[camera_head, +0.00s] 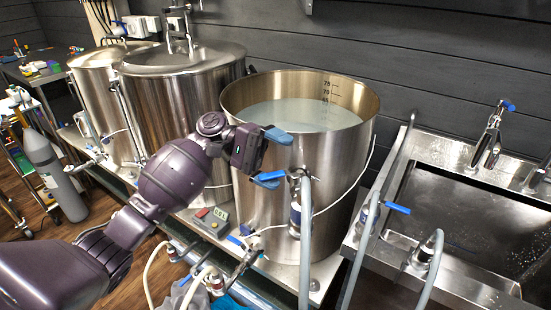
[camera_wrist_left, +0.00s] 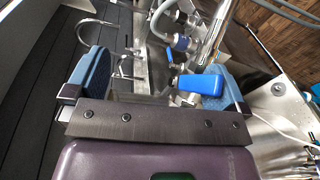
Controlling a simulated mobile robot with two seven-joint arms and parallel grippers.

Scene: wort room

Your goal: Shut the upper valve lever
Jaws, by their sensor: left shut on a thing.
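The upper valve (camera_head: 295,205) is on the front of the open steel kettle, with a hose hanging from it. Its blue lever (camera_head: 277,174) points left from the valve. The tip of the lever is partly covered by the lower finger in the head view. My right gripper is out of view.
The open kettle (camera_head: 345,155) holds liquid. A lower valve with a blue lever (camera_head: 236,240) sits near its base among hoses. A sink (camera_head: 460,210) with blue-handled valves is at right, and two lidded vessels stand at left. A grey gas cylinder (camera_head: 52,175) stands further left.

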